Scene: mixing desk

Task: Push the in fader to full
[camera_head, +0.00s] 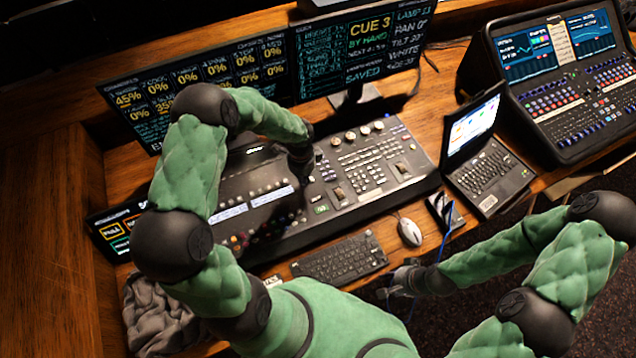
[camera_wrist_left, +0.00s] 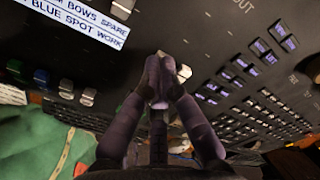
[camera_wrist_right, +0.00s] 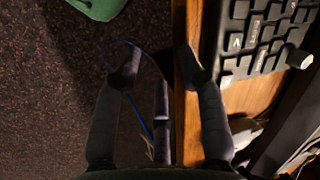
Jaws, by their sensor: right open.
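The mixing desk (camera_head: 330,180) lies below the monitors in the head view. My left gripper (camera_wrist_left: 160,78) is over its panel, fingers drawn together. A pale fader cap (camera_wrist_left: 183,72) shows right beside its fingertips in the left wrist view; I cannot tell whether they touch. Another pale fader cap (camera_wrist_left: 122,9) sits higher in that view. The word OUT is printed at the upper right; I see no label for the in fader. In the head view my left forearm hides part of the desk. My right gripper (camera_head: 398,284) is open and empty beside the desk edge (camera_wrist_right: 192,75).
A keyboard (camera_head: 340,260) and a white mouse (camera_head: 410,232) lie in front of the desk. A laptop (camera_head: 490,165) and a second console (camera_head: 580,100) stand to the right. Monitors (camera_head: 250,75) line the back. A grey cloth (camera_head: 155,315) lies at lower left.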

